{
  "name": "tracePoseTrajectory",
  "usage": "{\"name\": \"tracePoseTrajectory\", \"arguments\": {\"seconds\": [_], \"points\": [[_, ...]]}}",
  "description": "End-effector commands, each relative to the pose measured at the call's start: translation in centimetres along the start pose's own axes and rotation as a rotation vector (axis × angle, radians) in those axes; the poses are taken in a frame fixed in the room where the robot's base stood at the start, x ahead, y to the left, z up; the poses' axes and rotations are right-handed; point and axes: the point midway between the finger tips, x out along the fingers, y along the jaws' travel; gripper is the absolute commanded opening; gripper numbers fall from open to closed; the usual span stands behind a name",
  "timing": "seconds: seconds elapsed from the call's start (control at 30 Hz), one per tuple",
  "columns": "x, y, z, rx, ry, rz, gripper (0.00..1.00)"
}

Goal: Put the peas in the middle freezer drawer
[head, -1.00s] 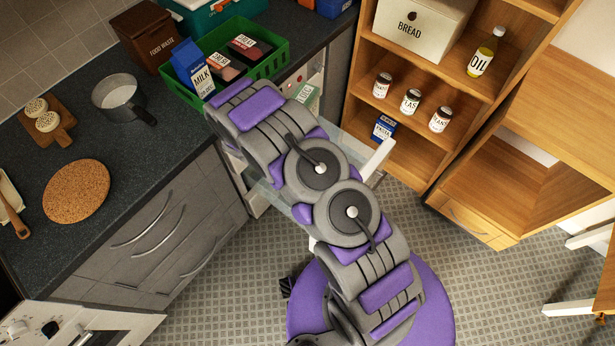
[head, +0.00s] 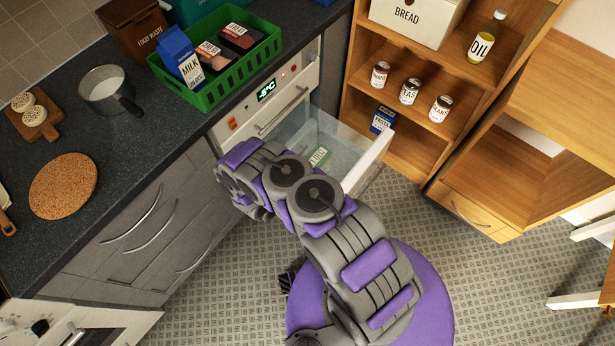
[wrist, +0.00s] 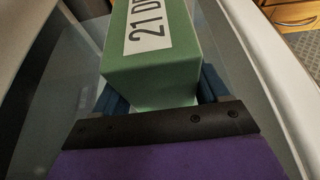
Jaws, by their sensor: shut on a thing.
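The peas, a green box with a white label reading "21 DE…", fill the upper middle of the wrist view (wrist: 150,60). My gripper (wrist: 161,92) is shut on the box, with a dark blue finger on each side. My arm hides my gripper in the head view. Whether the box touches the drawer's bottom cannot be told.
The drawer's clear wall and white front stand close around my gripper. A green crate (head: 205,95) with a milk carton and other packs stands on the dark counter. A wooden shelf (head: 440,125) with jars stands right of the drawer. Patterned floor is free in front.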

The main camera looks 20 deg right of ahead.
Motion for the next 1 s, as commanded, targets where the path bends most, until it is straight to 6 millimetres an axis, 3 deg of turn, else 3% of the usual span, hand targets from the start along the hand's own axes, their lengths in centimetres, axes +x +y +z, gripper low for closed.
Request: {"name": "tracePoseTrajectory", "arguments": {"seconds": [0.2,0.43,0.6,0.87,0.9,1.0], "points": [[1.4,0.1,-3.4,0.0,-0.003,0.002,0.21],[2.2,-0.1,-5.0,0.0,0.0,0.0,0.21],[3.1,0.0,-7.2,0.004,0.001,0.003,0.21],[3.2,0.1,-7.6,0.001,-0.003,0.002,0.21],[3.2,0.1,-7.6,0.0,-0.002,0.002,0.76],[3.2,0.1,-7.7,0.0,-0.002,0.002,0.85]]}}
